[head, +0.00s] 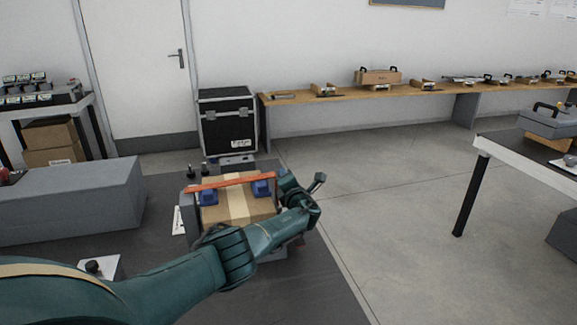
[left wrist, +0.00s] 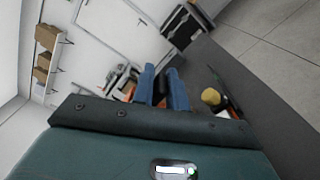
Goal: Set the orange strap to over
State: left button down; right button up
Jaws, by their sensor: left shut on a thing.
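The orange strap (head: 222,181) runs as a straight, slightly tilted band above the far side of a taped cardboard box (head: 212,216). One blue block (head: 208,198) sits under its left part and another blue block (head: 262,188) near its right end. My left arm reaches across the front of the box, and my left gripper (head: 284,182) is at the strap's right end. In the left wrist view its two blue fingers (left wrist: 164,88) are close together, with a bit of orange (left wrist: 128,92) beside them. The grip itself is mostly hidden. My right gripper is not in view.
The box rests on a dark grey surface (head: 310,285). A long grey block (head: 70,198) lies to the left. A black case (head: 228,125) stands behind, by the door. A table (head: 482,145) stands at the right; the floor between is clear.

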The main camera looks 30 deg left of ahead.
pick_arm(q)
jog(key=shift+s+a+f+m+b, duration=0.15)
jog(key=shift+f+m+b, duration=0.05)
jog(key=shift+f, duration=0.45)
jog(key=shift+s+a+f+m+b, duration=0.1)
jog(key=shift+s+f+m+b, duration=0.1)
jog(key=shift+f, duration=0.4)
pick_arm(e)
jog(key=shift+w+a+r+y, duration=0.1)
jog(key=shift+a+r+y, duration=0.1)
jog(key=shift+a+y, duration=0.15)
pick_arm(q)
jog(key=c, duration=1.5)
grip_release()
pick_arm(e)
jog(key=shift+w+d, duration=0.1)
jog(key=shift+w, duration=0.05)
pick_arm(q)
jog(key=shift+w+r, duration=0.1)
